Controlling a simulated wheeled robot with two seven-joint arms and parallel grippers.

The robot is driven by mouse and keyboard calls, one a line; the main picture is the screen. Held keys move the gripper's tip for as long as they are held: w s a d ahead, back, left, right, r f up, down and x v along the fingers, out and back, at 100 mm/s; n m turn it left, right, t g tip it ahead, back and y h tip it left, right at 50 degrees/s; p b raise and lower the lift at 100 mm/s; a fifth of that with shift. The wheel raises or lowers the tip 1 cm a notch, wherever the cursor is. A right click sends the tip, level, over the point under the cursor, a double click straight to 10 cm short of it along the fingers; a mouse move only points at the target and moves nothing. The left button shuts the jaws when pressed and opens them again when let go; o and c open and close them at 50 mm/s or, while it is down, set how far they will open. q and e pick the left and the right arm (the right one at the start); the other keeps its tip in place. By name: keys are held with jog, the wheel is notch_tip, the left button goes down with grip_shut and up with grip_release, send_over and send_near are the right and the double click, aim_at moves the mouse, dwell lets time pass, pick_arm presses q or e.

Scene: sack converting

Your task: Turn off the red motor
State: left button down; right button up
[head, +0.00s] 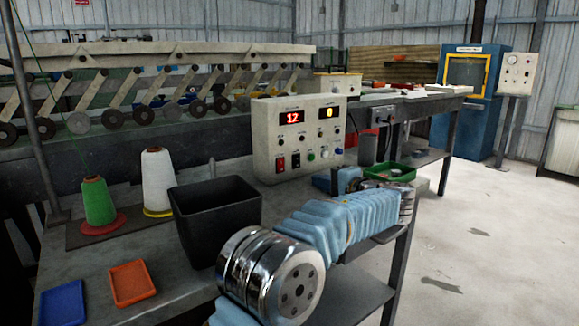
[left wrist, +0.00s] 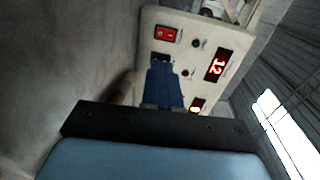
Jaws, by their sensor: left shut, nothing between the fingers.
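A pale control box (head: 262,160) stands on the bench, with a red display reading 12 and a smaller display. Low on its face are a red rocker switch (head: 281,165) and a black switch (head: 297,160) to its right. My left gripper (head: 318,183) is shut and empty, low in front of the box. In the left wrist view its blue fingers (left wrist: 164,68) point at the box, over the panel close to the black switch (left wrist: 161,59). The red switch (left wrist: 166,34) shows clear beyond the fingertips. Contact cannot be told. No motor is identifiable. My right gripper is not in view.
A black bin (head: 215,215), a green cone (head: 98,200) and a white cone (head: 157,180) stand left of the box. Orange (head: 132,283) and blue (head: 62,303) trays lie in front. A green tray (head: 390,173) sits on the right. Floor at right is clear.

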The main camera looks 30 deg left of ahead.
aim_at(281, 169)
pick_arm(q)
jog(key=shift+a, duration=0.1)
jog(key=p+x, duration=0.2)
jog(key=x, duration=1.1)
jog(key=shift+w+a+p, duration=0.2)
jog(key=shift+a+p, duration=0.15)
jog(key=shift+p, duration=0.05)
